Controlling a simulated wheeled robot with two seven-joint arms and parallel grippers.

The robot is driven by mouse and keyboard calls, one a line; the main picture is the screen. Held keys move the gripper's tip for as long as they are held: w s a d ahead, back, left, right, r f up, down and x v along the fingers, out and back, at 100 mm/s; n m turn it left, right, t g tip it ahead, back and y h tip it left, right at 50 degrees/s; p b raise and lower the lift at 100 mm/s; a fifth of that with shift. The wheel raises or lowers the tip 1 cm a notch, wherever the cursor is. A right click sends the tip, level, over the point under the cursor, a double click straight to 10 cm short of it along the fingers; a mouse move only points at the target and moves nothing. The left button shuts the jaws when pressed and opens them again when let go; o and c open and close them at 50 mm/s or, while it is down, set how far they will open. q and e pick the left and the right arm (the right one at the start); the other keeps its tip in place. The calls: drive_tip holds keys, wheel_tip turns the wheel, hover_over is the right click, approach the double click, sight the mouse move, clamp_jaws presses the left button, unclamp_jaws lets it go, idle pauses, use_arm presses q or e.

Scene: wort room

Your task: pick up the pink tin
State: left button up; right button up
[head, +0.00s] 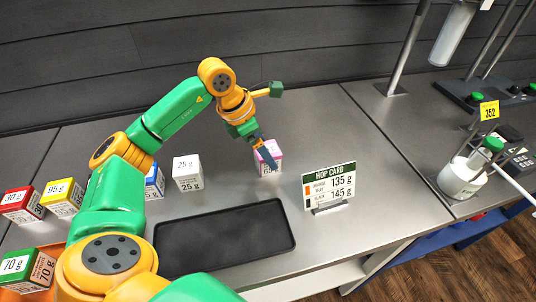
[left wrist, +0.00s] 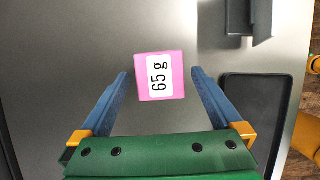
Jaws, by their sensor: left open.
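The pink tin (head: 267,154) is a small box with a white label, standing on the grey metal counter behind the black tray. In the left wrist view the pink tin (left wrist: 160,76) shows its top, marked 65 g, just ahead of and between the two blue fingers. My left gripper (head: 262,150) is right above and beside it in the head view and hides part of it. In the left wrist view my left gripper (left wrist: 159,74) is open, with a gap on each side of the tin. My right gripper is not in view.
A black tray (head: 225,262) lies in front. A hop card (head: 329,187) reading 135 g and 145 g stands to the right. A white 25 g box (head: 187,172) and red (head: 22,204), yellow (head: 63,197) and green (head: 28,267) boxes are left. A white pot (head: 462,178) stands far right.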

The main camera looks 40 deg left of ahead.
use_arm(q)
drive_tip(key=p+x, duration=0.1)
drive_tip(key=x, duration=0.3)
drive_tip(key=shift+w+d+f, duration=0.1)
drive_tip(key=shift+w+f, duration=0.05)
drive_tip(key=shift+w, duration=0.1)
drive_tip(key=c, duration=1.5)
